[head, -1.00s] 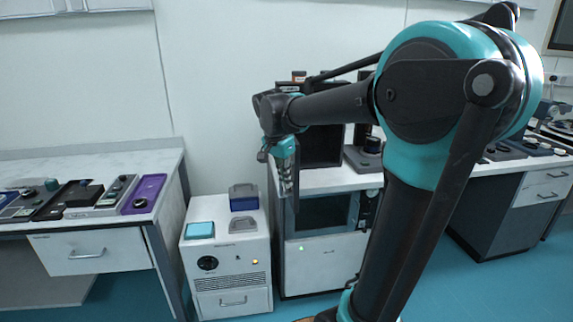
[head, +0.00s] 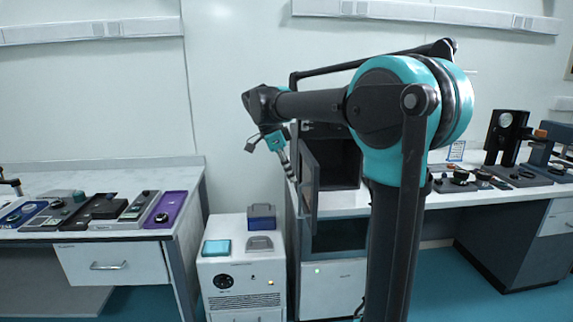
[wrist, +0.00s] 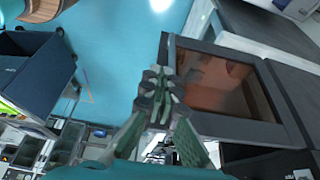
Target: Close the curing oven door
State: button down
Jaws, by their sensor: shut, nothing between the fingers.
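The curing oven (head: 338,162) is a dark box on the counter, partly hidden behind my arm. Its door (head: 309,180) stands open, swung out toward the camera at the box's left side, and the dark interior shows. My gripper (head: 290,172) is shut and empty, pointing down just left of the door. In the wrist view my gripper's fingertips (wrist: 156,88) are together, beside the edge of a dark-framed panel with brownish glass (wrist: 215,85), which appears to be the door. I cannot tell whether they touch it.
A white cabinet (head: 240,285) with small boxes on top stands below and left. A left bench (head: 130,178) holds trays and tools, including a purple tray (head: 168,208). Instruments (head: 505,135) stand on the right bench. The wall space left of my gripper is clear.

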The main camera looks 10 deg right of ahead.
aim_at(313, 196)
jog(key=d+f, duration=0.3)
jog(key=d, duration=0.2)
jog(key=shift+d, duration=0.15)
jog(key=shift+d, duration=0.15)
